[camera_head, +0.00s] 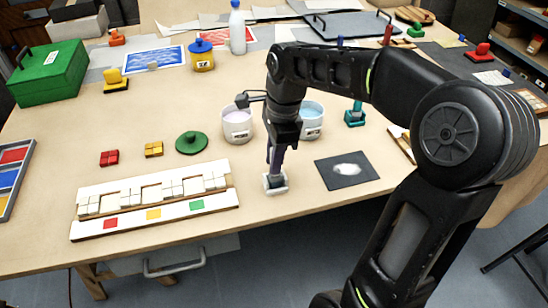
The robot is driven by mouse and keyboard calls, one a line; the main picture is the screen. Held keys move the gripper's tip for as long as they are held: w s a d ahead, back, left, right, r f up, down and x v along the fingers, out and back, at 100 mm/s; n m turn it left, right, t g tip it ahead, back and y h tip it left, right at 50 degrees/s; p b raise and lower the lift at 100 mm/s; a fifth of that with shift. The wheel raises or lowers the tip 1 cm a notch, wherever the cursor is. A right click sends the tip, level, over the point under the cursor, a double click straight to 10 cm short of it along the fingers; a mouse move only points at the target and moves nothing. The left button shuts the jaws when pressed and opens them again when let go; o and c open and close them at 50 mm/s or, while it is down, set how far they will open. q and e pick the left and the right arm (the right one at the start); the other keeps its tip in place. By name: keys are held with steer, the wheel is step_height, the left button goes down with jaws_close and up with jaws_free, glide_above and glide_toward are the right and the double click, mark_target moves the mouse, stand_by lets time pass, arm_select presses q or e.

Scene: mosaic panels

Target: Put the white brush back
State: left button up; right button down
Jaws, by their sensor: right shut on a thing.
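My right gripper (278,146) points down near the front edge of the table and is shut on the white brush (276,166). The brush shows as a slim, upright greyish handle below the jaws. Its lower end is at a small white square holder (275,186) on the table. I cannot tell whether the brush is fully seated in the holder or just above it. The jaws hide the upper part of the brush. My left gripper is not in view.
A white pot (237,126) and a pale blue pot (313,118) stand behind my gripper. A dark sheet with a white smear (345,171) lies to the right. A teal holder (355,119) stands behind it. A white mosaic panel (150,222) and green lid (191,142) lie left.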

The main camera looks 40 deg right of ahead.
steer(key=shift+f, duration=0.1)
steer(key=c, duration=1.3)
jaws_free()
steer(key=r, duration=0.7)
steer(key=shift+s+d, duration=0.1)
steer(key=shift+d, duration=0.3)
steer(key=r+p, duration=0.4)
steer(key=r, duration=0.1)
steer(key=shift+s+d+r, duration=0.1)
steer(key=shift+s+d, duration=0.05)
steer(key=shift+d, duration=0.15)
